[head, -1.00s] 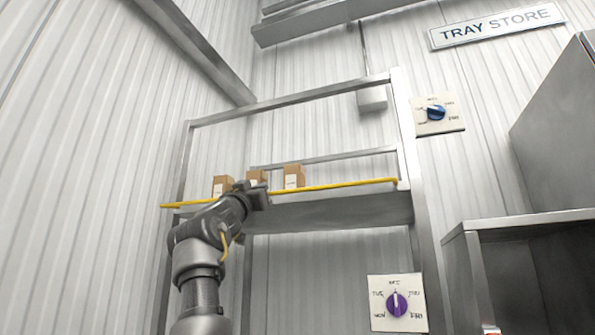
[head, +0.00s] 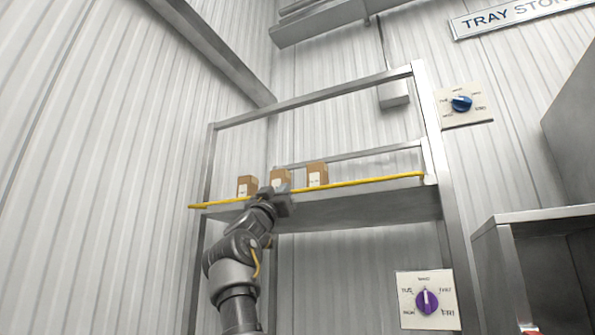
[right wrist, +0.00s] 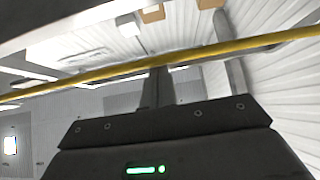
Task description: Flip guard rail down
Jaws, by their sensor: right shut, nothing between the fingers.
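The yellow guard rail (head: 370,180) runs along the front of a metal shelf, just in front of the boxes, and slopes gently up to the right. My right gripper (head: 287,199) is at the rail, left of its middle, below the middle box. In the right wrist view, the shut fingers (right wrist: 158,88) point up at the rail (right wrist: 225,47), which crosses the whole picture at their tips. Nothing is held between them. I cannot tell whether the fingers touch the rail. My left gripper is not in view.
Small cardboard boxes stand on the shelf (head: 370,208) behind the rail: left (head: 247,186), middle (head: 280,179), right (head: 317,175). A blue dial (head: 461,104) and a purple dial (head: 427,302) are to the right. A grey cabinet (head: 505,219) stands at lower right.

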